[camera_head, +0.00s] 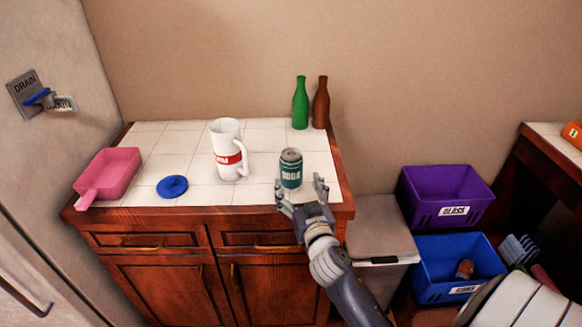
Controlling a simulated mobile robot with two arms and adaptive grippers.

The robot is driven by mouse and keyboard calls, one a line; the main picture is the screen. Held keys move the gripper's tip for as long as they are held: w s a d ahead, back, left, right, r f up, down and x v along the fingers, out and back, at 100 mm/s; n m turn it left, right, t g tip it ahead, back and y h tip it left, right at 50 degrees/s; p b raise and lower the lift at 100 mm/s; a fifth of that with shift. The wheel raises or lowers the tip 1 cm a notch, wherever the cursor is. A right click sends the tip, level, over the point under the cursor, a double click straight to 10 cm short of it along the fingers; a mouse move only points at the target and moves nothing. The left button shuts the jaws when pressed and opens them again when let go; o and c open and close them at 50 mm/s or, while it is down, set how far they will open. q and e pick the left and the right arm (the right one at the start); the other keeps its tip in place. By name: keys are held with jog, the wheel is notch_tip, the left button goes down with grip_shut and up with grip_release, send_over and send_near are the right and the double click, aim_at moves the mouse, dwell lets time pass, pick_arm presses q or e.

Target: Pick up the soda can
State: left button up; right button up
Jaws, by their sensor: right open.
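A green soda can (290,170) with a grey top and a pale label stands upright near the front right of the tiled counter (192,139). My right gripper (301,190) reaches in from the lower right. It is open, with its fingers spread at the near side of the can, one to the left and one to the right. The can's lower part shows between the fingertips. I cannot tell whether they touch it. My left gripper is not in view.
A white mug (226,150) stands left of the can. A green bottle (300,105) and brown bottle (321,104) stand behind. A pink scoop (110,172) and blue disc (172,187) lie left. Purple (443,190) and blue (450,266) bins stand right of the counter.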

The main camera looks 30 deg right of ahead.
aim_at(294, 180)
jog(key=shift+x, duration=0.8)
jog(key=p+x, duration=0.1)
jog(key=x, duration=0.3)
jog(key=shift+a+f, duration=0.1)
jog(key=shift+a, duration=0.05)
jog(key=shift+w+f, duration=0.1)
jog(key=shift+w, duration=0.35)
jog(key=c, duration=1.2)
